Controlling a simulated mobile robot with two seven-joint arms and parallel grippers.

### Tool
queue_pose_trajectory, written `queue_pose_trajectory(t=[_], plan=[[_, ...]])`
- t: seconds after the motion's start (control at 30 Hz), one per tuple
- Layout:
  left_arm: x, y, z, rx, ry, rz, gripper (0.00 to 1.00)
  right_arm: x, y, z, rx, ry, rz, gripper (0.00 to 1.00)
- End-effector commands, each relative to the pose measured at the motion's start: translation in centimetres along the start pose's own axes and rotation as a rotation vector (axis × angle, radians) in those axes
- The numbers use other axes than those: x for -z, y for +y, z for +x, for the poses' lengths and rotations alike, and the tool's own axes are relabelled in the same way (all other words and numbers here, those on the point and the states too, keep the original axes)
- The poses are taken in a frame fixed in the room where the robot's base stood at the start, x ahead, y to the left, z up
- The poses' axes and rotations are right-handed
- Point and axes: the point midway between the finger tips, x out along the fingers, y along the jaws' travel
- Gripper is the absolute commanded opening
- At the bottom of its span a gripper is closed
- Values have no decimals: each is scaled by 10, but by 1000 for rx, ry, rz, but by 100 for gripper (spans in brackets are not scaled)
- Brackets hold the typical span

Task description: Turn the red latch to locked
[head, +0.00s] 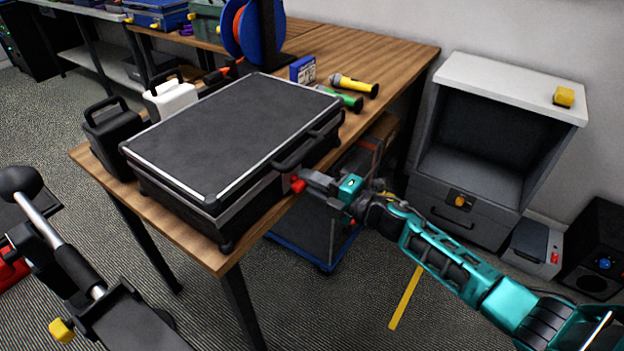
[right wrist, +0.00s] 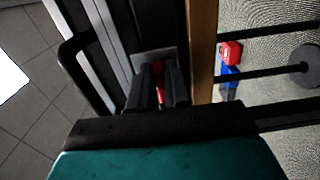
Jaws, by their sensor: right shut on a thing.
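A black case (head: 235,135) with silver edges lies closed on the wooden table. Its red latch (head: 297,183) is on the front side, near the carry handle (head: 300,150). My right gripper (head: 310,181) is at the latch with its fingers shut on it. In the right wrist view the red latch (right wrist: 159,80) shows between the two dark fingers of the gripper (right wrist: 160,92), in front of a grey plate. The fingers hide part of the latch. My left gripper is not in view.
The wooden table (head: 250,247) has its edge just below the latch. An open grey cabinet (head: 480,185) stands at the right.

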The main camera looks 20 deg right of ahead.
Motion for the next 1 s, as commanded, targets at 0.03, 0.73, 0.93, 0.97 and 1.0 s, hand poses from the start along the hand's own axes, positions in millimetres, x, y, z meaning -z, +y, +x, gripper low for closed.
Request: queue_pose_trajectory(t=[0.03, 0.73, 0.93, 0.97, 1.0], plan=[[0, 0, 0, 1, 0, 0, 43, 0, 0, 0, 1, 0, 7, 0], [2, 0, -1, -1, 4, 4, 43, 0, 0, 0, 0, 0, 10, 43], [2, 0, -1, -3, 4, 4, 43, 0, 0, -1, 0, 0, 9, 43], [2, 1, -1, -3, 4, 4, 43, 0, 0, -2, 0, 0, 9, 43], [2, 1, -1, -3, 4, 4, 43, 0, -1, -4, 0, 0, 9, 43]])
